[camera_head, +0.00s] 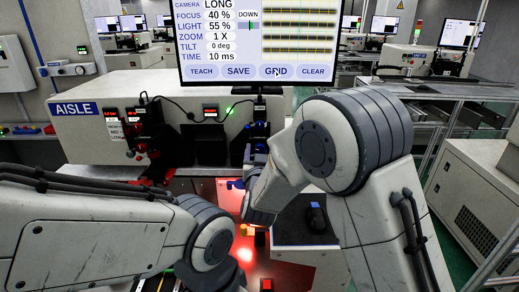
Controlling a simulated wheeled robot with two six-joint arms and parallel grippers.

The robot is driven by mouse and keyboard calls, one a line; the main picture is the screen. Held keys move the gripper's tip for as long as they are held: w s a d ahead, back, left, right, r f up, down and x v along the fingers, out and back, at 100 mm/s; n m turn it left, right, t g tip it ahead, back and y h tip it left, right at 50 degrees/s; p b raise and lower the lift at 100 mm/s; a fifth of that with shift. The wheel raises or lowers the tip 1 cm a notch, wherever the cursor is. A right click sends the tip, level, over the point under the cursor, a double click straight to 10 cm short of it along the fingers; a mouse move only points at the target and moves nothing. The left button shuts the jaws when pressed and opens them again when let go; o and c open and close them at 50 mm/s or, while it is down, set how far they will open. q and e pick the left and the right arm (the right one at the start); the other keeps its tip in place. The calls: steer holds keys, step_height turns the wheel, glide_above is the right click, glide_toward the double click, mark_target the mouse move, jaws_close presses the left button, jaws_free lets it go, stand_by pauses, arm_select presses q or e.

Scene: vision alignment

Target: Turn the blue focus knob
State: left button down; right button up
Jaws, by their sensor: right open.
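A dark upright camera mount stands behind the bench, with a small blue knob (259,129) on it, below the monitor. A second small blue part (237,184) shows lower down, over the red-lit plate. I cannot tell for certain which blue part is the focus knob. My right gripper (253,163) is open and small in view, beyond my right forearm and close to the mount. Whether it touches a blue part cannot be seen. My left arm comes in at the lower left, and its gripper is not in view.
The monitor (258,41) hangs above, showing FOCUS 40 %. A white AISLE cabinet (88,130) stands at the left. A red button (266,285) is at the bottom.

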jaws_close()
steer(key=shift+f+m+b, duration=0.15)
steer(key=shift+m+b, duration=0.15)
steer(key=shift+b, duration=0.35)
steer(key=m+b, duration=0.6)
steer(key=b, duration=0.4)
steer(key=shift+f+m, duration=0.15)
steer(key=shift+m, duration=0.25)
steer(key=shift+r+m+b, duration=0.2)
steer(key=shift+m+b, duration=1.1)
steer(key=shift+b, duration=0.45)
jaws_free()
